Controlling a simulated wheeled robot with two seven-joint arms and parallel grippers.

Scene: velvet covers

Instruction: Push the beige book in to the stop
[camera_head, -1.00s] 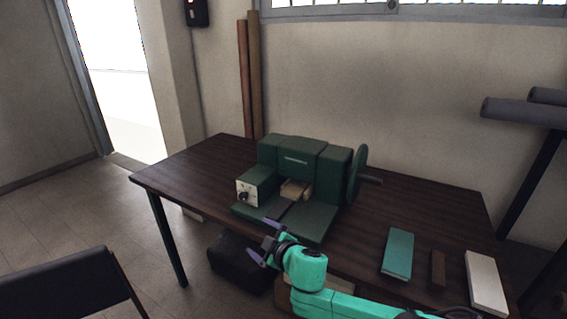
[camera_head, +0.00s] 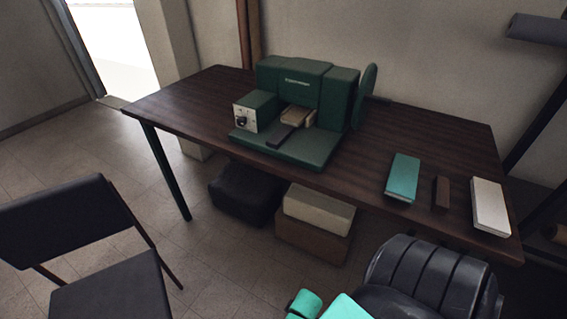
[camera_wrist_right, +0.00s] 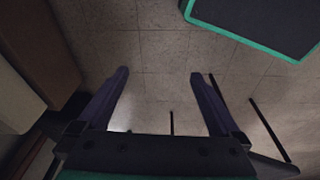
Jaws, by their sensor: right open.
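The beige book (camera_head: 297,116) lies in the opening of the dark green press-like machine (camera_head: 300,88) on the table, and its front end shows. A dark bar (camera_head: 280,137) lies on the machine's bed in front of it. I cannot tell from here how deep the book sits. My right gripper (camera_wrist_right: 160,75) is open and empty in the right wrist view, over the tiled floor and away from the book. My left gripper is not in view.
On the dark wooden table (camera_head: 200,97), a teal book (camera_head: 403,177), a brown block (camera_head: 441,193) and a white block (camera_head: 490,205) lie to the right. Boxes (camera_head: 318,210) stand under the table. A black chair (camera_head: 75,225) is at left. The table's left part is clear.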

